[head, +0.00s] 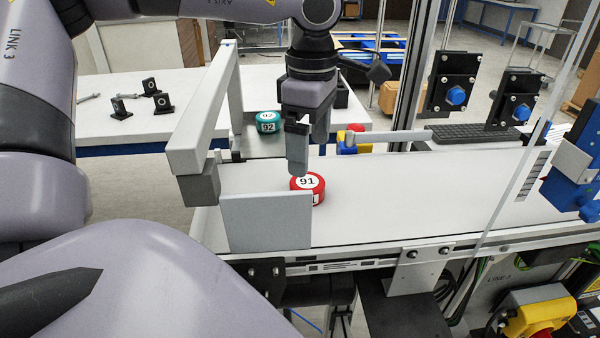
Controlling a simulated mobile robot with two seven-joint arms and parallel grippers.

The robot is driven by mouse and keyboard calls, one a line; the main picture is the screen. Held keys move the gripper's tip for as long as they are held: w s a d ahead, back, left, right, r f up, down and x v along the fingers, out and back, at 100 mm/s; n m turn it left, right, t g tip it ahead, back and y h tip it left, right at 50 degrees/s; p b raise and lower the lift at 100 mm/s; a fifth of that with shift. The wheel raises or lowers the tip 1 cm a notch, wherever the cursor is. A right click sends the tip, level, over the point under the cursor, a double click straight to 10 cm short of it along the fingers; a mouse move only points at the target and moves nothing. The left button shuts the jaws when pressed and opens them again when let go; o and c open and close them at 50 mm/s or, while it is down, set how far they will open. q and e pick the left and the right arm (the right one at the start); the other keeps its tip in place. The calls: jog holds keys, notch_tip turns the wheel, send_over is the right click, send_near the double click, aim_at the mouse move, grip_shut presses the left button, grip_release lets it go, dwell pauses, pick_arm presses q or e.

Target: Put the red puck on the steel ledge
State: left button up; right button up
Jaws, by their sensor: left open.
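The red puck (314,184), labelled 91, lies flat on the white conveyor belt (420,200), just behind and right of an upright grey plate. My left gripper (309,156) points down just above the puck, open, its near finger partly overlapping the puck's far edge in the picture. I cannot tell whether it touches. A grey, steel-looking surface (262,146) lies beyond the belt's far edge with a teal puck (268,127), labelled 92, on it; it may be the steel ledge. My gripper and the frame hide part of that area. My right gripper is not in view.
The upright grey plate (265,222) and grey frame bar (205,110) stand at the belt's left end. A grey guide bar (388,136) runs along the far side. Black brackets with blue knobs (456,96) stand at the back right. The belt right of the puck is clear.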

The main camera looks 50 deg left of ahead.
aim_at(308, 181)
pick_arm(q)
notch_tip(308, 181, down, 6)
jog(key=shift+f+p, duration=0.25)
jog(key=shift+p, duration=0.4)
jog(key=shift+a, duration=0.1)
jog(key=c, duration=1.2)
jog(key=shift+r, duration=0.1)
notch_tip(308, 181, up, 20)
jog(key=shift+s+f, duration=0.1)
